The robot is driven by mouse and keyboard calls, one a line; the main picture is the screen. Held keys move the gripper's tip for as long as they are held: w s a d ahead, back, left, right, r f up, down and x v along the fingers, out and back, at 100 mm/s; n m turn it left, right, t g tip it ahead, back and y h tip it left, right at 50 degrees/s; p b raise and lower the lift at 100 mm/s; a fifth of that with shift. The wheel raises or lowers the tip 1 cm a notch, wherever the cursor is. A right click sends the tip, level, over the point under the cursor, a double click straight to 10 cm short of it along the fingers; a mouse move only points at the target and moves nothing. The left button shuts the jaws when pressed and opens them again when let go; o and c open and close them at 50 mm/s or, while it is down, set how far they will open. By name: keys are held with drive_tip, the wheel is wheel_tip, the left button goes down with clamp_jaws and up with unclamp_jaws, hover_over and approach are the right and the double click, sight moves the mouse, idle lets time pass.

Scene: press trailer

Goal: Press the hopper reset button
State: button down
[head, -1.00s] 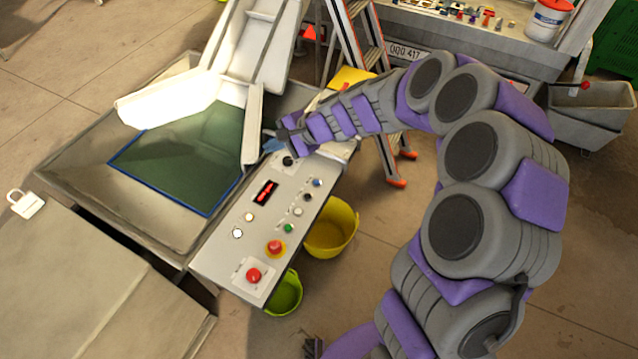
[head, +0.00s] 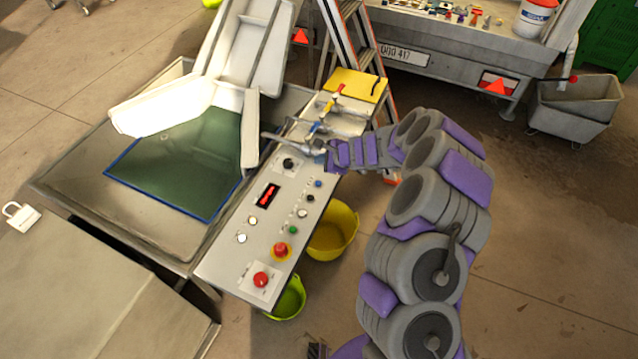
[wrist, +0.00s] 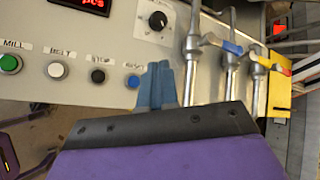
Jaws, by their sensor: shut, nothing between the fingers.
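A control panel (head: 225,262) carries a row of small buttons on its right side. In the wrist view, the blue button (wrist: 133,81) sits below a label that seems to read RESET; it also shows in the head view (head: 318,183). My gripper (wrist: 170,75) is shut and empty, its blue-grey fingers just right of the blue button. They look apart from it, though their height above the panel is hard to judge. In the head view my gripper (head: 328,162) is at the panel's upper right edge, its fingertips unclear.
Black (wrist: 97,76), white (wrist: 56,70) and green (wrist: 10,64) buttons continue the row leftward. A black knob (wrist: 158,20) is above the fingers. Levers (wrist: 230,60) stand close right. An emergency stop (head: 281,250) and red button (head: 261,280) are lower down.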

drive_tip(key=b, duration=0.6)
hover_over(320, 185)
wheel_tip(320, 185, down, 8)
drive_tip(key=shift+w+d+f, duration=0.1)
drive_tip(key=shift+f+b, duration=0.3)
drive_tip(key=shift+a, duration=0.25)
drive_tip(key=shift+d, duration=0.2)
drive_tip(key=shift+f, duration=0.15)
idle(1.2)
drive_tip(key=shift+f+b, duration=0.2)
drive_tip(key=shift+b, duration=0.2)
